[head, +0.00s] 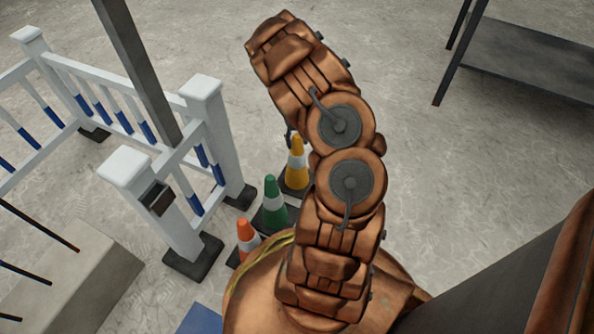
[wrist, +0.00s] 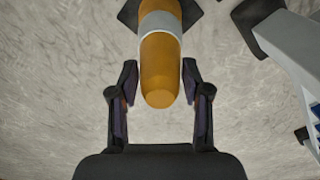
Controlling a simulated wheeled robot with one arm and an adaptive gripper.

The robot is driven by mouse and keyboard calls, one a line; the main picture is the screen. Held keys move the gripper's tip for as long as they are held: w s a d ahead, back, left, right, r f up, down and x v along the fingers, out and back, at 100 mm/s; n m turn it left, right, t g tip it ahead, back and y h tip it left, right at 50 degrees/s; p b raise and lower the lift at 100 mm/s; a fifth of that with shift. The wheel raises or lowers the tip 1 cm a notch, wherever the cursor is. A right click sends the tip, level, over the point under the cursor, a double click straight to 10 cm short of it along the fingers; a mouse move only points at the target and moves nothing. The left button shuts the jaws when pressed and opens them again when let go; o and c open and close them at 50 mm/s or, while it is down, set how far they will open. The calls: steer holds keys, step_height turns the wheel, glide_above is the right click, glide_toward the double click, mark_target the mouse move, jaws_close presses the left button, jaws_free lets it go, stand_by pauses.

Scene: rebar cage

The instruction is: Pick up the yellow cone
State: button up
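The yellow cone (head: 297,164) stands on the floor in the head view, the farthest of three cones in a row, with a white band and a dark base. My arm partly hides its right side. In the wrist view the yellow cone (wrist: 160,75) points its tip down the picture, between the two fingers. My gripper (wrist: 160,92) is open, with a finger on each side of the cone's tip and a visible gap on both sides. In the head view the gripper is mostly hidden behind my arm.
A green cone (head: 274,205) and an orange cone (head: 247,238) stand nearer me. A white railing with posts (head: 205,130) stands left of the cones, and a post also shows in the wrist view (wrist: 290,45). A dark table (head: 530,62) is at the upper right.

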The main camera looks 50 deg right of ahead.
jaws_close()
steer(key=shift+r, duration=0.1)
stand_by(0.4)
